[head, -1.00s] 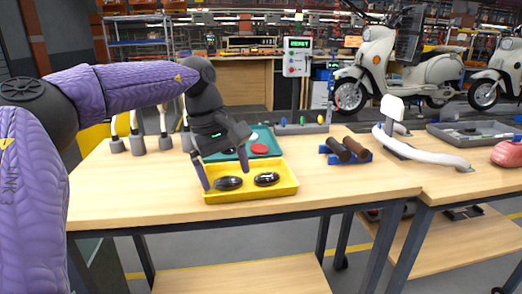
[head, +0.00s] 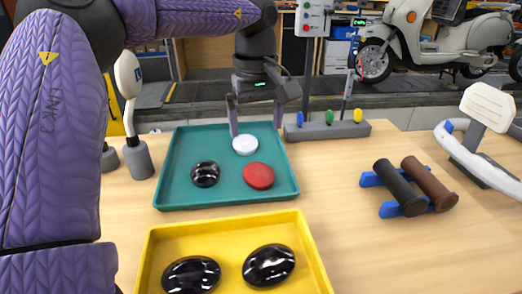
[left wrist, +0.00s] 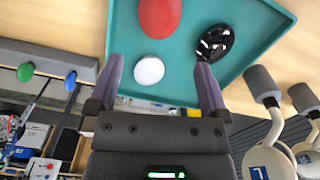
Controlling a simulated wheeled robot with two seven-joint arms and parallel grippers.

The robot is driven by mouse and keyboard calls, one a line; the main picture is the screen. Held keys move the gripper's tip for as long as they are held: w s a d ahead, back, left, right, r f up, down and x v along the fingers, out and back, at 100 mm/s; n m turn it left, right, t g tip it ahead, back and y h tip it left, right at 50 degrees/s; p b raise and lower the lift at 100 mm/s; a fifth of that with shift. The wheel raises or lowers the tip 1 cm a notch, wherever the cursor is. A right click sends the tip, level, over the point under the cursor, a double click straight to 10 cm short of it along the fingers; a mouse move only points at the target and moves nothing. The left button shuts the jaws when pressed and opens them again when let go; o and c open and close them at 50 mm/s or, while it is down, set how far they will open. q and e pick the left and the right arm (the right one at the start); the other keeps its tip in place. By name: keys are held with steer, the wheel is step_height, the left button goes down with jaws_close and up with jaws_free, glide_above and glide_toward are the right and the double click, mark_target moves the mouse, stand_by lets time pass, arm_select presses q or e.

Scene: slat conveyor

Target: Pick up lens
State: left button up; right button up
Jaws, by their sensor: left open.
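Three rounded lens-like pieces lie apart in the teal tray (head: 172,190): a white round one (head: 245,145), a red oval one (head: 258,176) and a glossy black one (head: 205,174). The task does not say which is the lens. My left gripper (head: 256,126) is open and empty, pointing down above the tray's far edge, close to the white piece. In the left wrist view the white piece (left wrist: 149,71) shows between the open fingers, nearer the left one. The red piece (left wrist: 159,17) and the black piece (left wrist: 214,42) lie beyond. My right gripper is out of view.
A yellow tray (head: 302,221) with two glossy black ovals stands in front. A grey holder (head: 326,131) with coloured pegs stands right of the gripper. Handgrips (head: 400,185) on a blue rack lie right. White mirrors on grey bases stand left. Table between tray and rack is clear.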

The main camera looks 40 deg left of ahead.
mark_target(259, 170)
arm_select(q)
steer(key=shift+w+a+f, duration=0.1)
steer(key=shift+f, duration=0.3)
steer(key=f+b, duration=0.1)
steer(key=f, duration=0.2)
steer(key=f+b, duration=0.2)
steer(key=f, duration=0.1)
steer(key=d+f+b, duration=0.1)
steer(key=f, duration=0.2)
steer(key=shift+s+b, duration=0.2)
steer(key=shift+b, duration=0.2)
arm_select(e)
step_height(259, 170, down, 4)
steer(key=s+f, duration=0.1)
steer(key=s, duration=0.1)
arm_select(q)
steer(key=shift+a+f, duration=0.1)
steer(key=shift+c, duration=0.5)
steer(key=c, duration=0.9)
steer(key=shift+o, duration=0.2)
step_height(259, 170, up, 18)
steer(key=p, duration=0.7)
steer(key=shift+r+p, duration=0.2)
steer(key=shift+p, duration=0.2)
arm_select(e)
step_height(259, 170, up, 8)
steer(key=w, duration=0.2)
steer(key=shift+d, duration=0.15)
